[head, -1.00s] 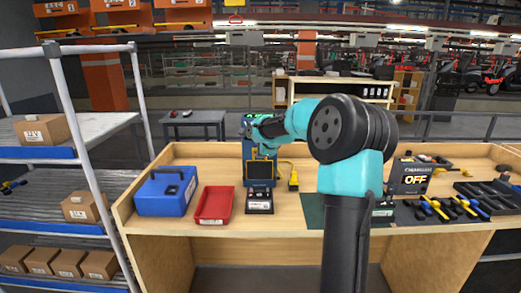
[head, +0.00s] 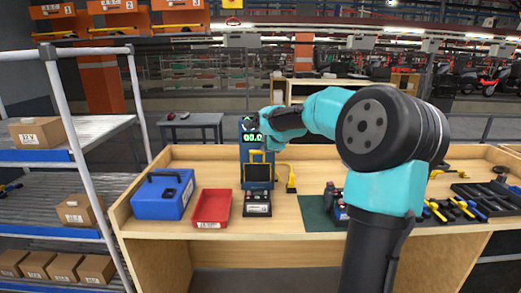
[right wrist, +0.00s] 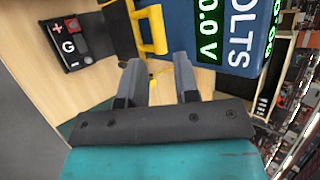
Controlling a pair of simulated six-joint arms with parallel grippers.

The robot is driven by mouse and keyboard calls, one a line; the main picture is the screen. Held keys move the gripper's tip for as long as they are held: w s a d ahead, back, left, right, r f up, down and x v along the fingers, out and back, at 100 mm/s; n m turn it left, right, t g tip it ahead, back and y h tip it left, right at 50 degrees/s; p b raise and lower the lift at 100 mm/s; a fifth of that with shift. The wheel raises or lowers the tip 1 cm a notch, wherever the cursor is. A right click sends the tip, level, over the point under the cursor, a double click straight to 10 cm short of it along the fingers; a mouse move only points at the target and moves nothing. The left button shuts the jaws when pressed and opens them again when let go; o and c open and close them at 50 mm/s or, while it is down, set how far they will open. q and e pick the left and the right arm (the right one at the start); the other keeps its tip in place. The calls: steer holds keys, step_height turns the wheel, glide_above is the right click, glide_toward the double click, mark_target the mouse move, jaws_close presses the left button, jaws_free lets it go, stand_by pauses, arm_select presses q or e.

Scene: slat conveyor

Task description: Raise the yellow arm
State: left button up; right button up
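A blue tester (head: 247,178) stands upright on the bench with a green 00.0 display (head: 251,138). The yellow arm (head: 258,154) is a bracket-shaped bar on its front, above a dark block. In the right wrist view the yellow arm (right wrist: 152,32) lies just beyond my fingertips, next to the blue housing. My right gripper (right wrist: 158,68) is open, with nothing between its fingers. In the head view my right gripper (head: 266,129) is in front of the tester's top, beside the display. My left gripper is not in view.
A black battery (head: 257,203) sits before the tester, with a red tray (head: 212,208) and blue toolbox (head: 164,194) to its left. A yellow cabled piece (head: 291,180) stands to the right. A tool tray (head: 487,196) lies at far right.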

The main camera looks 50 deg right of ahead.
steer(key=v, duration=0.9)
